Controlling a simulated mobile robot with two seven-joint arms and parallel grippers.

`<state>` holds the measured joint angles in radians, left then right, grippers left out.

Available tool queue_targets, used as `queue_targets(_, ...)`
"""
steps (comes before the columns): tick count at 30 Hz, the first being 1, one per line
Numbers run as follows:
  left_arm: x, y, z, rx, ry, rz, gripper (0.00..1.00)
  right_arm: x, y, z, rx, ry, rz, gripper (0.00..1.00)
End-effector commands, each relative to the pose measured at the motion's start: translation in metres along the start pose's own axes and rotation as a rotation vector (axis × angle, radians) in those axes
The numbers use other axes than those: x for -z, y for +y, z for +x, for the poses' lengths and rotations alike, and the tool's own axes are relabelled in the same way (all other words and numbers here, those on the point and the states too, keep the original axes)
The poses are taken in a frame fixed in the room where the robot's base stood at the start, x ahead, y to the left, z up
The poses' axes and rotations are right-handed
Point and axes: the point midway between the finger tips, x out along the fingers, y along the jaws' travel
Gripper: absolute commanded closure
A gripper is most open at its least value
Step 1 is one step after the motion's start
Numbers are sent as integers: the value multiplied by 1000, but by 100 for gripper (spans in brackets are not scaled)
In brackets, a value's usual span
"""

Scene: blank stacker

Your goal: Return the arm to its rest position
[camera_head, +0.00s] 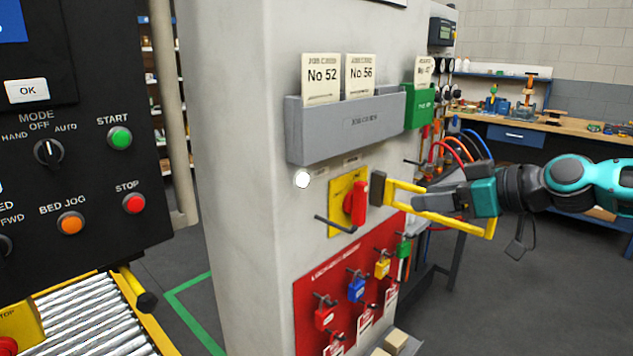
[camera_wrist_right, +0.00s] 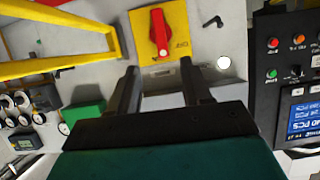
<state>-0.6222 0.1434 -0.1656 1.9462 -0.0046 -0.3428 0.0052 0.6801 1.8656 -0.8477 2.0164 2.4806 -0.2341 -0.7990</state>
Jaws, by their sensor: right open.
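My right gripper (camera_head: 385,192) comes in from the right in the head view, its teal and black arm stretched toward the pale cabinet. Its dark fingers are apart with nothing between them in the right wrist view (camera_wrist_right: 160,82). A red rotary switch handle (camera_head: 359,203) on a yellow plate (camera_head: 335,220) is just left of the fingertips in the head view. The red handle also shows beyond the fingers in the wrist view (camera_wrist_right: 159,33). Whether a fingertip touches it I cannot tell. My left gripper is in neither view.
A yellow bar frame (camera_head: 466,224) surrounds part of my right gripper in the head view. A grey card holder (camera_head: 345,128) is above the switch; a red padlock board (camera_head: 310,285) is below. A control panel (camera_head: 95,175) and roller conveyor (camera_head: 95,318) are left. A workbench (camera_head: 545,125) stands behind.

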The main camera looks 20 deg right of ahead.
Motion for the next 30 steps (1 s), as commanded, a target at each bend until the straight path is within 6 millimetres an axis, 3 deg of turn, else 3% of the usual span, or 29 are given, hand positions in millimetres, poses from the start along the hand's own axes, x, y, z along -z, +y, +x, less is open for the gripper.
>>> queue_targets(5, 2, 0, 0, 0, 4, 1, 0, -4, -4, 5, 13, -6, -4, 51)
queue_targets(8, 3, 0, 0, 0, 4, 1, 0, -19, -19, 25, 62, -26, -27, 51)
queue_targets(15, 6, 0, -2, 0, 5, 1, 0, -94, -98, 98, 251, -64, -112, 51)
queue_targets(18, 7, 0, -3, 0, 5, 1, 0, -125, -132, 119, 299, -54, -128, 51)
queue_targets(24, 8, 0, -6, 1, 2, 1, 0, -182, -192, 145, 314, -19, -115, 51)
queue_targets(30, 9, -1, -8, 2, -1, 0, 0, -237, -233, 152, 220, -10, -57, 51)
